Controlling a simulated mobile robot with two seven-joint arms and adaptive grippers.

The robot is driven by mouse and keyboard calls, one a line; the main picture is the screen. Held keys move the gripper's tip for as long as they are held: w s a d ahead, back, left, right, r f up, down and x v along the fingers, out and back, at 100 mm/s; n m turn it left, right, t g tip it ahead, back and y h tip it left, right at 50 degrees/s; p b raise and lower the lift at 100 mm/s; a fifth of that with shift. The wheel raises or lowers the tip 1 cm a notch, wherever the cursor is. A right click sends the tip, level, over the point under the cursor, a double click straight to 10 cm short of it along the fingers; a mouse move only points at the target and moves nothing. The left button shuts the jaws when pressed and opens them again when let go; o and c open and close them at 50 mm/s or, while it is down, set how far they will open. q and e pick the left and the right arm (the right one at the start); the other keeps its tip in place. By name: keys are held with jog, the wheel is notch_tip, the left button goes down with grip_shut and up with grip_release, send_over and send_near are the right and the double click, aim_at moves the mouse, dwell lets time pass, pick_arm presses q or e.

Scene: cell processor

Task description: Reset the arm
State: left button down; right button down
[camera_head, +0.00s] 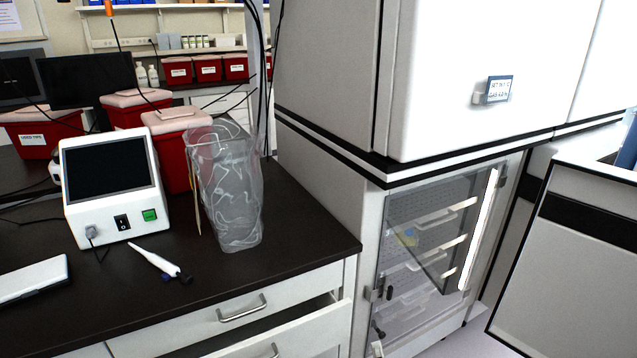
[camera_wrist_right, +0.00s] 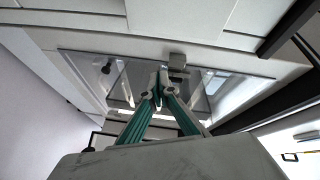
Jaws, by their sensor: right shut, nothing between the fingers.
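My right gripper (camera_wrist_right: 158,82) shows in the right wrist view with its green fingers together at the tips, shut and empty. Its tips appear close to a small grey latch block (camera_wrist_right: 177,64) on the edge of a clear panel (camera_wrist_right: 225,92); I cannot tell whether they touch. In the head view I cannot make out either gripper clearly. The head view shows a cabinet with a clear door (camera_head: 435,235), shelves behind it and a dark latch (camera_head: 383,292) at its left side. My left gripper is in neither view.
A dark counter (camera_head: 300,245) at left holds a white device with a screen (camera_head: 108,180), a pipette (camera_head: 160,262), a clear bag-lined container (camera_head: 228,195) and red bins (camera_head: 172,150). A white cabinet (camera_head: 575,240) stands at right.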

jog(key=s+d+f+n+g+y, duration=0.1)
jog(key=s+d+f+n+g, duration=0.1)
jog(key=s+n, duration=0.7)
jog(key=s+d+f+n+g+y, duration=0.1)
jog(key=s+f+n+g, duration=0.2)
jog(key=s+n, duration=0.6)
jog(key=s+g, duration=0.1)
jog(key=s, duration=0.6)
jog(key=shift+s+d+f+n+g+y, duration=0.2)
jog(key=shift+d+n+g+y, duration=0.1)
jog(key=shift+d+n, duration=0.1)
jog(key=shift+w, duration=0.1)
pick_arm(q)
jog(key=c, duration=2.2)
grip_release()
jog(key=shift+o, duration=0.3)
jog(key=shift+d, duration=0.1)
